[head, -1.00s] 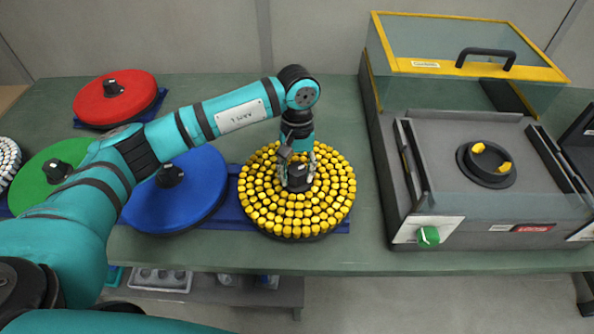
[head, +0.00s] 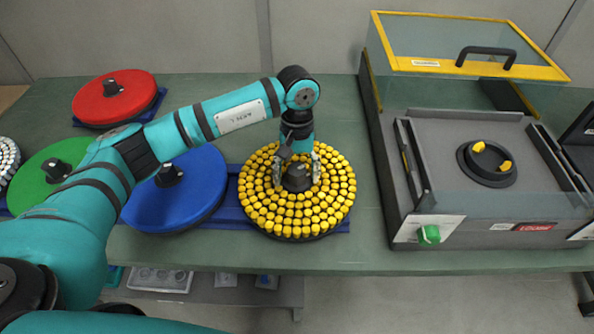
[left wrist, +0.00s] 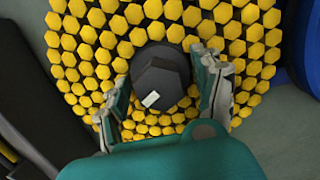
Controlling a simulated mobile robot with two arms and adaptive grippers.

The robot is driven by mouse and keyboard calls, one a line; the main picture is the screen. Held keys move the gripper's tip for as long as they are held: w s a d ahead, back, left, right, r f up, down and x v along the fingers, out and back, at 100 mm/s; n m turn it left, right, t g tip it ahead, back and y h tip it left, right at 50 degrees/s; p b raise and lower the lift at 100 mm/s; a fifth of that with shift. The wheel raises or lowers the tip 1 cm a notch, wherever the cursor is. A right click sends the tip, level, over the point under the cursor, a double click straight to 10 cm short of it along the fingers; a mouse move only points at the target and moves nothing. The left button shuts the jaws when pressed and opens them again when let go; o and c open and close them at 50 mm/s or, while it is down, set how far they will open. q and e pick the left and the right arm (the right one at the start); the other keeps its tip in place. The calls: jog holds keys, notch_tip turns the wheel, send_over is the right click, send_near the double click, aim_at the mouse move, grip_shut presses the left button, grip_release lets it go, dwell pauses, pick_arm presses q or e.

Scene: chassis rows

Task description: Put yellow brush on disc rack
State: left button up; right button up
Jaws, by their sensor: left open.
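The yellow brush (head: 297,220) is a round disc covered in yellow hexagonal studs with a black knob (head: 297,177) at its centre. It sits on a blue base strip on the green table, and fills most of the left wrist view (left wrist: 100,75). My left gripper (head: 297,176) is over its middle with the fingers spread on either side of the knob. In the left wrist view the open fingers (left wrist: 160,100) flank the dark knob (left wrist: 160,78), with gaps visible. My right gripper is not in view. I cannot tell which thing is the disc rack.
A blue disc (head: 180,205), a green disc (head: 35,180) and a red disc (head: 90,100) lie to the left. A grey machine (head: 445,215) with a raised yellow-framed lid (head: 420,65) stands right. A shelf (head: 230,292) with trays is below the table.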

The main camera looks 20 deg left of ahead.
pick_arm(q)
notch_tip(320, 180, up, 12)
jog(key=w, duration=0.1)
jog(key=shift+w+a, duration=0.15)
jog(key=shift+w, duration=0.1)
dwell(0.5)
